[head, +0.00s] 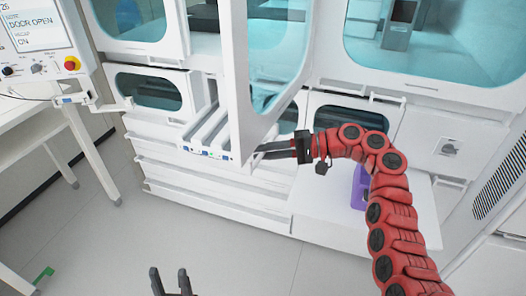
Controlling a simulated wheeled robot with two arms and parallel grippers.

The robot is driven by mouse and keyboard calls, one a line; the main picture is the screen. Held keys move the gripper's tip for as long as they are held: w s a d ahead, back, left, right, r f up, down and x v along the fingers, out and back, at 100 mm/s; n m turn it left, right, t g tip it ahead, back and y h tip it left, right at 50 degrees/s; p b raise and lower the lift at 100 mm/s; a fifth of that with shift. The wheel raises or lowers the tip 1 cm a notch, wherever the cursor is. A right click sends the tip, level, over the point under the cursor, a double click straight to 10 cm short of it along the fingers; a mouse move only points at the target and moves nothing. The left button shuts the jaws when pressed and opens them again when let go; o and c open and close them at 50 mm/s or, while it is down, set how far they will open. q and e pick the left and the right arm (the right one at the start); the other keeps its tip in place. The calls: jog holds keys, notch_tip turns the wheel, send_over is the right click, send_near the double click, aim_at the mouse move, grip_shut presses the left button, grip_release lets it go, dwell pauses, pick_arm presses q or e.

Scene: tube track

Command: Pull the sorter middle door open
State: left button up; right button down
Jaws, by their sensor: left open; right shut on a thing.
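The sorter middle door (238,70), a white framed panel with a window, stands swung out from the white machine, its edge toward me. My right gripper (262,151), black on a red segmented arm, comes from the right and is shut on the door near its lower part. The exact contact is hidden at the door's frame. My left gripper (172,281) is open and empty at the bottom of the view, over the floor and away from the door.
A white ledge (206,140) juts out beside the door. A purple thing (360,187) sits behind my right arm. Floor (130,225) is clear in front.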

jog(key=c, duration=1.1)
grip_release()
jog(key=shift+w, duration=0.1)
jog(key=shift+s+d+r+b, duration=0.2)
jog(key=shift+d+r+b, duration=0.3)
jog(key=shift+d, duration=2.35)
jog(key=shift+s+d+r+b, duration=0.25)
jog(key=shift+d+r+b, duration=0.25)
jog(key=shift+d, duration=2.4)
jog(key=shift+s+d+r+b, duration=0.2)
jog(key=shift+d+r+b, duration=0.25)
jog(key=shift+d, duration=2.4)
